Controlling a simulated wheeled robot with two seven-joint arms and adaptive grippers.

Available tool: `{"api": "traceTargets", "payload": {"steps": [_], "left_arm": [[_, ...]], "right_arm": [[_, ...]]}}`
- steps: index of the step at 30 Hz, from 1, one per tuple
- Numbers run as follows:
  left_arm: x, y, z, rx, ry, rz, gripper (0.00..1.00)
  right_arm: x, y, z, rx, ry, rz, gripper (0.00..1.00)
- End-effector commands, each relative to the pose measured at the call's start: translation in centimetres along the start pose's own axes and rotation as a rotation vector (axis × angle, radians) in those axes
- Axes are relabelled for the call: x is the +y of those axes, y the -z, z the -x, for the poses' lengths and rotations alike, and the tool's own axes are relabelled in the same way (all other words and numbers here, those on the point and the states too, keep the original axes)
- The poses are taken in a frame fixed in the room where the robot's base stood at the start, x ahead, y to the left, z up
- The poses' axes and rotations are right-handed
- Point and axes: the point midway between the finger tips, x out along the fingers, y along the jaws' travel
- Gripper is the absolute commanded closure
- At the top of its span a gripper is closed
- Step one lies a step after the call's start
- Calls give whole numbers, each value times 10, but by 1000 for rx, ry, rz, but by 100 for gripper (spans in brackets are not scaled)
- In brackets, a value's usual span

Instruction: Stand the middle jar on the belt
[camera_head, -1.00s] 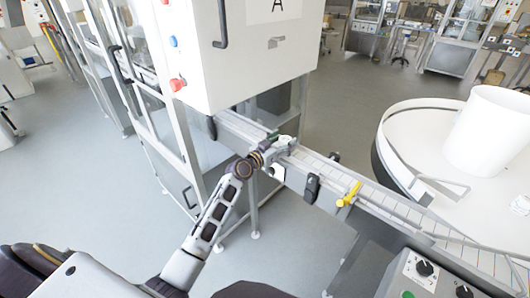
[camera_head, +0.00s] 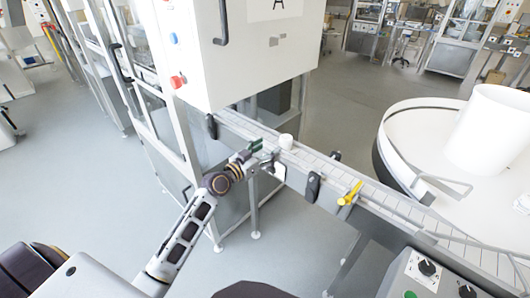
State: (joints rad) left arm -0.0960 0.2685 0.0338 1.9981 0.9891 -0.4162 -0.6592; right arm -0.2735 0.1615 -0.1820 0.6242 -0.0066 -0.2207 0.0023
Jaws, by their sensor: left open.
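A small white jar (camera_head: 286,141) stands upright on the conveyor belt (camera_head: 311,160), near the machine's outlet. My left gripper (camera_head: 262,150) is open and empty at the near side of the belt, a little left of the jar and apart from it. Its dark fingers point toward the belt. I see only one jar on the belt. My right gripper is not in view.
A white machine cabinet (camera_head: 245,60) stands over the belt's far left end. A round white table (camera_head: 420,150) with a white cylinder (camera_head: 489,130) stands at the right. A control panel (camera_head: 425,272) is at the lower right.

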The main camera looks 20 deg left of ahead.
Motion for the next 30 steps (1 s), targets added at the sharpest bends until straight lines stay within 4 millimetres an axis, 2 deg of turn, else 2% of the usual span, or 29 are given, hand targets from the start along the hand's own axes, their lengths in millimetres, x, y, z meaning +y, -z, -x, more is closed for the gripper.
{"api": "traceTargets", "payload": {"steps": [6, 16, 23, 30], "left_arm": [[0, 0, 8, 0, -1, 0, 34], [0, 0, 9, 0, -1, 0, 34], [0, 0, 9, 0, -1, 0, 34], [3, -2, 10, -9, -6, -1, 34]], "right_arm": [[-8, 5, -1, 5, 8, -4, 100], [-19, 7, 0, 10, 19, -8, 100], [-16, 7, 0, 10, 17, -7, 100], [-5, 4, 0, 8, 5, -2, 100]]}}
